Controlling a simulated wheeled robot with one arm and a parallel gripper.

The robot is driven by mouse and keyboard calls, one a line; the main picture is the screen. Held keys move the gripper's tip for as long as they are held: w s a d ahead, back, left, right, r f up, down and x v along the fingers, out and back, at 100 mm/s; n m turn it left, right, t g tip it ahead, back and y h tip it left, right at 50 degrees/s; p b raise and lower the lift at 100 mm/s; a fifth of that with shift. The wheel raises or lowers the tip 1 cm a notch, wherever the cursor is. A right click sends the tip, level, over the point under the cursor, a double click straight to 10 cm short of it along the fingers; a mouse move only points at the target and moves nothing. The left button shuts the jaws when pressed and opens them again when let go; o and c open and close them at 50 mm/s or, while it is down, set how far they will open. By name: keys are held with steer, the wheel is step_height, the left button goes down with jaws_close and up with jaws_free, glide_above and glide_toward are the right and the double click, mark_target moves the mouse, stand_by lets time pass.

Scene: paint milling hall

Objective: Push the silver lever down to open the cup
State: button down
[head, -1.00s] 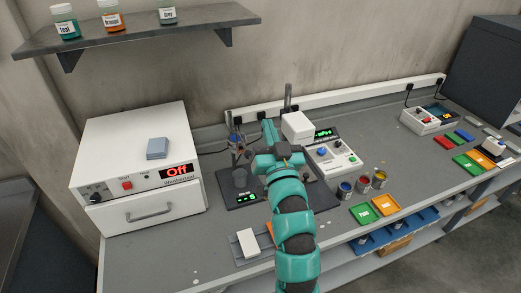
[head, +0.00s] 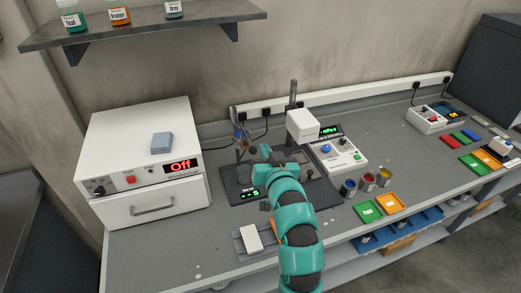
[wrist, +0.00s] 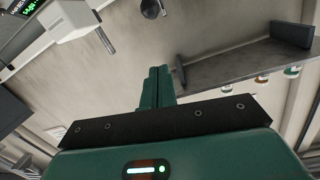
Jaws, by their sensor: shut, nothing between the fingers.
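My gripper (wrist: 158,86) shows in the wrist view with its two green fingers pressed together and nothing between them. In the head view my arm's end is over the dark base of the mill station, and the fingers are hard to make out. I cannot pick out the silver lever for certain. In the wrist view a silver rod (wrist: 104,40) hangs below a white machine head (wrist: 72,20), up and left of the fingers and apart from them.
The white machine head on its post (head: 302,125) stands close right of my arm. A white oven-like box reading "Off" (head: 142,135) is at left. Small paint pots (head: 368,182) and coloured trays (head: 390,203) lie at right. A shelf (head: 145,28) is above.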

mark_target(247, 137)
steer(key=b+x, duration=0.1)
steer(key=x, duration=0.8)
steer(key=shift+w+r+b, duration=0.1)
steer(key=shift+w+b, duration=0.2)
steer(key=shift+b, duration=0.05)
steer(key=shift+a+f+p, duration=0.15)
steer(key=shift+f+p, duration=0.15)
steer(key=shift+f, duration=0.05)
steer(key=shift+s+f+p, duration=0.4)
steer(key=shift+f+p, duration=0.1)
steer(key=shift+f, duration=0.3)
steer(key=shift+s+f+p, duration=0.4)
steer(key=shift+f+p, duration=0.05)
steer(key=shift+f, duration=0.35)
steer(key=shift+f, duration=0.15)
